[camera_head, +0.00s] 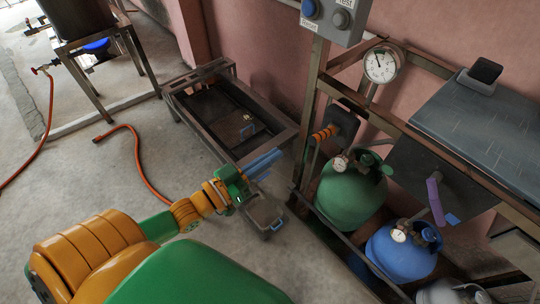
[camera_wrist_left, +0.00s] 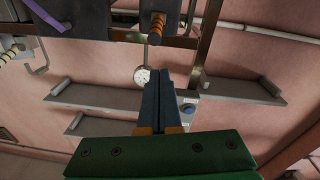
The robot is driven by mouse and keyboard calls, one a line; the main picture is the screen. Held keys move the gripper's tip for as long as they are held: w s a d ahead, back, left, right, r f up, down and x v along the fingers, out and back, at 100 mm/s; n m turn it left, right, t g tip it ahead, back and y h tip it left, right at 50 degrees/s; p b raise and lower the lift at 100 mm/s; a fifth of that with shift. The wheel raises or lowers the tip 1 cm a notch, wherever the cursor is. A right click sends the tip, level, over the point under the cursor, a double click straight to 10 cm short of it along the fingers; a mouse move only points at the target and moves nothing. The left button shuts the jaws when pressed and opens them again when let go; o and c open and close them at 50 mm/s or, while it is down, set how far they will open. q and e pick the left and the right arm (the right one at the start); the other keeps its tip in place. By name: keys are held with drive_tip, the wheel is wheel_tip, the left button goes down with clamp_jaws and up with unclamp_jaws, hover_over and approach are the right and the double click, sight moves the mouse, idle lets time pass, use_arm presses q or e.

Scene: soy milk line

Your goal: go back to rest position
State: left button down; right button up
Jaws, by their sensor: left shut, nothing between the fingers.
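My left gripper (camera_head: 264,162) reaches in from the lower left in the head view. Its two blue-grey fingers are together with nothing between them, and they point toward the upper right, in the air in front of the metal frame. In the left wrist view the gripper (camera_wrist_left: 159,75) also shows, with its fingers side by side and pointing up toward a pink wall. My right gripper is not in view.
A rack right of the gripper holds a green cylinder (camera_head: 349,191) and a blue cylinder (camera_head: 399,254). A round gauge (camera_head: 381,64) sits above. A low metal trough (camera_head: 180,98) stands on the floor behind. An orange hose (camera_head: 139,163) lies on open floor at left.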

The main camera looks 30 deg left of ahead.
use_arm(q)
drive_tip(key=a+f+n+g+y, duration=0.1)
drive_tip(key=a+f+g+y, duration=0.3)
drive_tip(key=f, duration=0.9)
drive_tip(key=s+a+f+g+y+p, duration=0.1)
drive_tip(key=s+f+g+y, duration=0.1)
drive_tip(key=s+f, duration=0.45)
drive_tip(key=s+a+f+g+y+p, duration=0.1)
drive_tip(key=s+f+g, duration=0.25)
drive_tip(key=f, duration=0.55)
drive_tip(key=s+d+f+g, duration=0.1)
drive_tip(key=s+f+g, duration=0.1)
drive_tip(key=s, duration=0.4)
drive_tip(key=s+d+f+g, duration=0.2)
drive_tip(key=s+f, duration=0.2)
drive_tip(key=s, duration=0.2)
drive_tip(key=s+d+f+m+g, duration=0.1)
drive_tip(key=s+d+f+g, duration=0.1)
drive_tip(key=s, duration=0.4)
drive_tip(key=shift+s+d+f+g+p, duration=0.15)
drive_tip(key=shift+s+f+g+p, duration=0.25)
drive_tip(key=shift+f, duration=0.5)
drive_tip(key=shift+w, duration=0.15)
drive_tip(key=shift+w, duration=0.1)
